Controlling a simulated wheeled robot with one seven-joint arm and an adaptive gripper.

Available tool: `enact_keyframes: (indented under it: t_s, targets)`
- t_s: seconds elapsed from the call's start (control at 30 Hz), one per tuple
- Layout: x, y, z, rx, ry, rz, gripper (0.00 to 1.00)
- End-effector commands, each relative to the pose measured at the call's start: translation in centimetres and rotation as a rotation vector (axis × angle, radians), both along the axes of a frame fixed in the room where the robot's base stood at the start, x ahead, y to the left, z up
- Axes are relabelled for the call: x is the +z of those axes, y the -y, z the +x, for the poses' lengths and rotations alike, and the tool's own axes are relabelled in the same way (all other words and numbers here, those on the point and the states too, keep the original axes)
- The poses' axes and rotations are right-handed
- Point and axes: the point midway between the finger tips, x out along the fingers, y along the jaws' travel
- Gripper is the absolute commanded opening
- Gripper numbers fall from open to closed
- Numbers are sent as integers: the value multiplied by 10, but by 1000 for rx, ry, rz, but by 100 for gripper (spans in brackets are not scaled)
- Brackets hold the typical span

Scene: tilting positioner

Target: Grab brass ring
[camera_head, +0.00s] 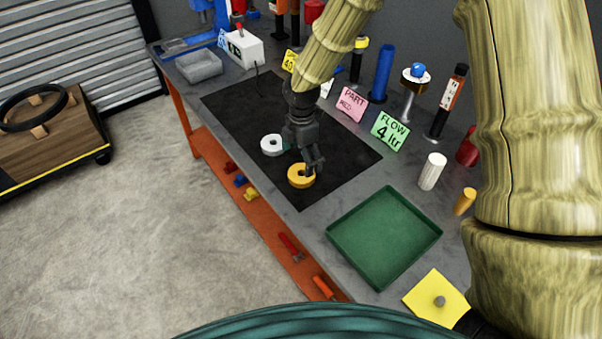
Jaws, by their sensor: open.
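The brass ring (298,180) is a thick yellow ring with a hole in its middle. It lies on the black mat (240,104) near the mat's front edge. My gripper (313,166) is open and points down just above the ring's right side. Its fingers overlap the ring in the picture, and I cannot tell whether they touch it. A white ring (271,145) lies on the mat behind and left of the brass ring, beside my gripper.
A green tray (343,218) lies on the bench to the right, with a white cylinder (432,171) and a yellow cylinder (464,202) near it. Label cards (389,131) and a blue cylinder (382,72) stand behind the mat. A grey tray (199,66) is at the far left.

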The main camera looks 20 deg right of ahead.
Motion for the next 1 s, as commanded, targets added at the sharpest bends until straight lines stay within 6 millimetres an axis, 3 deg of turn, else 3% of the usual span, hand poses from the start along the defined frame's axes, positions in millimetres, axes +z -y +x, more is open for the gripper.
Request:
enact_keyframes:
  t_s: [0.5, 0.9, 1.0]
  targets:
    - [-42, -2, -4, 0, 1, -2, 96]
    - [-50, -2, -4, 1, 1, -1, 96]
    - [-50, -2, -4, 0, 1, -2, 78]
